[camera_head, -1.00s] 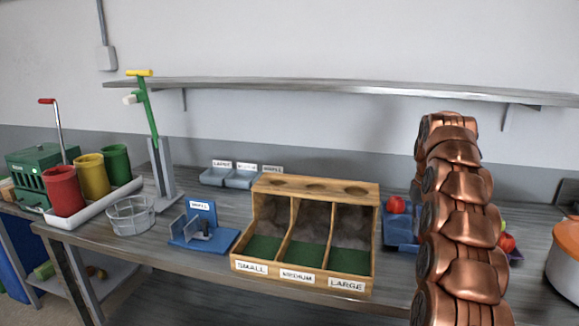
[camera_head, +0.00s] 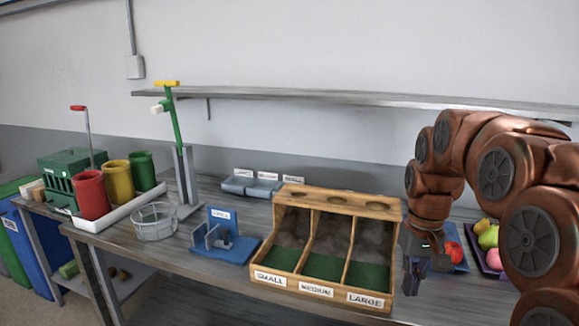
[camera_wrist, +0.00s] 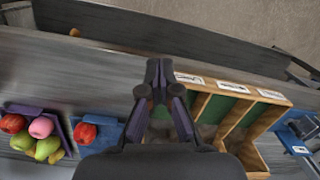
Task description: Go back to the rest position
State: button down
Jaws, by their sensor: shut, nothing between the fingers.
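My gripper (camera_head: 413,285) hangs at the right of the wooden sorting box in the head view, pointing down, at the end of my copper-coloured arm. In the wrist view my gripper (camera_wrist: 158,72) has its dark fingers together, with nothing held, over the bench beside the box. The wooden box (camera_head: 337,199) has three compartments labelled small, medium and large; it also shows in the wrist view (camera_wrist: 262,112). The compartments show green floors and no objects that I can see.
A blue tray (camera_wrist: 100,136) with a red fruit (camera_wrist: 85,133) and a purple tray (camera_wrist: 64,128) with several fruits lie beside my gripper. A blue stand (camera_head: 225,250), wire basket (camera_head: 154,221), coloured cups (camera_head: 117,174) and green press stand left. A shelf (camera_head: 330,98) runs above.

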jog(key=s+a+f, duration=0.1)
jog(key=s+f, duration=0.1)
jog(key=s, duration=0.7)
jog(key=s+a+f, duration=0.2)
jog(key=s+f, duration=0.1)
jog(key=s, duration=0.6)
jog(key=s+a+f+g+p, duration=0.1)
jog(key=s+a+f, duration=0.1)
jog(key=s, duration=0.7)
jog(key=shift+a+f+n, duration=0.25)
jog(key=shift+f+n, duration=0.05)
jog(key=shift+f, duration=0.4)
jog(key=shift+s, duration=0.15)
